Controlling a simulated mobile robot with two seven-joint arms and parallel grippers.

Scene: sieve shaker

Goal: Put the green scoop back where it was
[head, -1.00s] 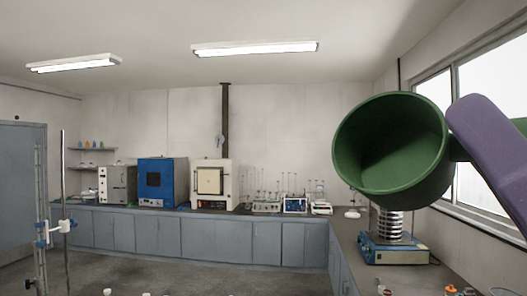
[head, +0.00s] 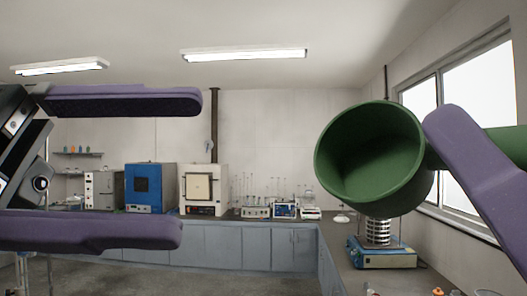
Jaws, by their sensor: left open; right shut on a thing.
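The green scoop (head: 368,158) is held up in the air at the right of the head view, its round bowl opening towards me and to the left. Its handle runs to the right behind a purple finger. My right gripper (head: 444,135) is shut on the scoop near where bowl and handle meet; only one finger shows clearly. My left gripper (head: 190,167) is open and empty at the left, its two purple fingers wide apart and pointing right, well away from the scoop.
A sieve shaker (head: 382,252) with a stack of sieves stands on the right-hand counter, partly covered by the scoop. Small items stand at the bottom right edge. A blue oven (head: 150,188), a white furnace (head: 203,189) and balances line the back counter. The floor between is clear.

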